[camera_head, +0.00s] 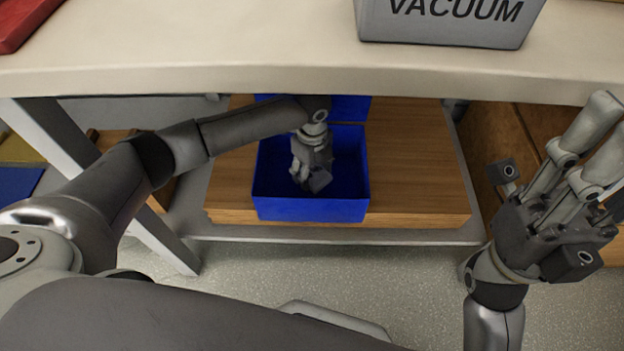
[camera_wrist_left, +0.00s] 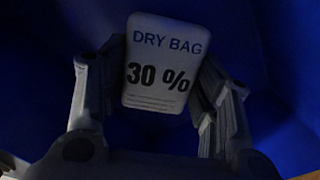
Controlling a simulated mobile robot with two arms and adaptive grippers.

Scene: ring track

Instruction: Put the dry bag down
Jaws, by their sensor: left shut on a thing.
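The dry bag (camera_wrist_left: 157,75) is a pale packet with dark print reading "DRY BAG 30 %" in the left wrist view. My left gripper (camera_wrist_left: 155,100) is shut on it, with fingers on both sides. In the head view my left gripper (camera_head: 312,178) reaches down into a blue bin (camera_head: 312,209) on the wooden lower shelf; the bag is hidden there by the gripper. Whether the bag touches the bin floor cannot be told. My right gripper (camera_head: 550,190) is open and empty at the right, fingers spread.
A table top (camera_head: 200,50) overhangs the wooden shelf (camera_head: 420,165). A grey box marked "VACUUM" (camera_head: 450,22) and a red item (camera_head: 22,22) are on top. Another blue bin (camera_head: 350,107) is behind the first. A table leg (camera_head: 60,140) stands at left.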

